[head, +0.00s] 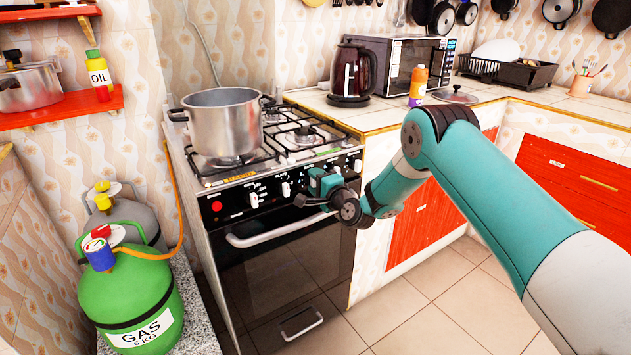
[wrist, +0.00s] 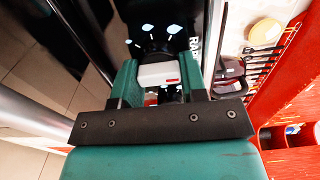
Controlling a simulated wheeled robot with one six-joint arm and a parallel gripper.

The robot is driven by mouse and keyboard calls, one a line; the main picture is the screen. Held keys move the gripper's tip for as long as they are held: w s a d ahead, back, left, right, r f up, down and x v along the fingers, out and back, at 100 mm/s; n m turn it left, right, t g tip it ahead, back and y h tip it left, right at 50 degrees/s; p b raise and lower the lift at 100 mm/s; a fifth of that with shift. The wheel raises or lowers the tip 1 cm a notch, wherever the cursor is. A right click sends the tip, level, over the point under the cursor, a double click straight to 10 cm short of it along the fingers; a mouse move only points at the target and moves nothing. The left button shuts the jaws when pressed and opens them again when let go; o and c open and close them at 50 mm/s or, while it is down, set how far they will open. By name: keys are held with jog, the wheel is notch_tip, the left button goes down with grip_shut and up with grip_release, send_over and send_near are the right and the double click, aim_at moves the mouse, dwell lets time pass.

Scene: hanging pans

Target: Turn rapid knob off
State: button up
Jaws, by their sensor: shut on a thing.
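My gripper (head: 318,190) is at the black front panel of the stove (head: 240,205), right of the middle. In the wrist view my gripper (wrist: 160,84) has its two teal fingers on either side of a white knob with a small red mark, the rapid knob (wrist: 158,73). The fingers are shut on it. White lettering starting "RA" shows on the panel beside it. In the head view my gripper hides this knob.
A steel pot (head: 224,122) stands on the left front burner. The oven door handle (head: 280,231) runs just below the panel. A green gas cylinder (head: 130,290) stands left of the stove. Red cabinet doors (head: 424,218) are to the right. The floor in front is clear.

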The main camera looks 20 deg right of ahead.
jog(key=shift+f, duration=0.1)
jog(key=o, duration=0.6)
jog(key=shift+o, duration=0.2)
jog(key=shift+s, duration=0.1)
jog(key=b+v, duration=1.5)
jog(key=v, duration=0.2)
jog(key=shift+s, duration=0.15)
